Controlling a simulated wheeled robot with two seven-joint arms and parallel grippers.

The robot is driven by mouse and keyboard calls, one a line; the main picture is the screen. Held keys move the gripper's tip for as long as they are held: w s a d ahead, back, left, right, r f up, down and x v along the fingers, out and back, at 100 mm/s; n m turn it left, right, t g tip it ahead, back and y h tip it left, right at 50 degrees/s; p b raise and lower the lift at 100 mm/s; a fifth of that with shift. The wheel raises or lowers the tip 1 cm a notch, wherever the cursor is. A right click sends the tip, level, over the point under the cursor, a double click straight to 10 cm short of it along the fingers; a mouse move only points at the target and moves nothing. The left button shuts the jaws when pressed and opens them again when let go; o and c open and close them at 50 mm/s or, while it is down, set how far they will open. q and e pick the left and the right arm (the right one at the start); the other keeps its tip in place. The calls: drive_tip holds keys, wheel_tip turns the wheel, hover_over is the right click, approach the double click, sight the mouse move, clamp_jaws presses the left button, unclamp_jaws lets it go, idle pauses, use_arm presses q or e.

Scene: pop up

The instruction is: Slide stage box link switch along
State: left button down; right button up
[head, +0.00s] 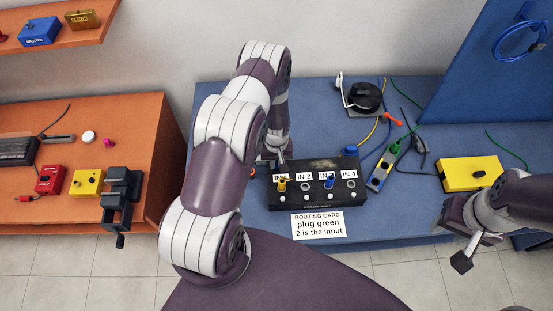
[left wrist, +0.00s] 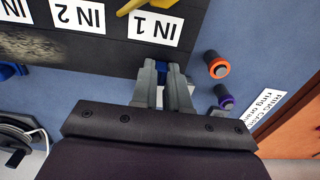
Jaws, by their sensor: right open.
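The black stage box (head: 318,192) lies on the blue table, with white labels such as IN 2 and IN 4 and a row of sockets. My left gripper (head: 275,160) is at the box's back left edge, partly hidden by my arm. In the left wrist view its fingers are close together around a small blue piece, seemingly the link switch (left wrist: 161,68), beside the IN 1 label; its position is hidden. My right gripper (head: 470,248) is open and empty at the table's front right.
A routing card (head: 318,226) lies in front of the box. Right of the box are a green-plugged device (head: 379,178), cables and a yellow box (head: 470,174). A black round device (head: 365,97) stands behind. Orange-ended (left wrist: 217,65) and purple-ended (left wrist: 223,97) pieces are close to my left fingers.

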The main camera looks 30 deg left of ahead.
use_arm(q)
drive_tip(key=shift+w+d+r, duration=0.1)
drive_tip(key=shift+w+d, duration=0.15)
drive_tip(key=shift+w, duration=0.2)
drive_tip(key=shift+w+d+r+b, duration=0.1)
drive_tip(key=shift+w+d+b, duration=0.25)
drive_tip(key=shift+d, duration=0.15)
drive_tip(key=shift+w+d+b, duration=0.25)
drive_tip(key=shift+d+b, duration=0.05)
drive_tip(key=shift+d, duration=0.15)
drive_tip(key=c, duration=1.1)
unclamp_jaws()
drive_tip(key=shift+s, duration=0.1)
drive_tip(key=shift+o, duration=0.2)
drive_tip(key=shift+r, duration=0.35)
wheel_tip(320, 180, up, 12)
drive_tip(key=b, duration=0.3)
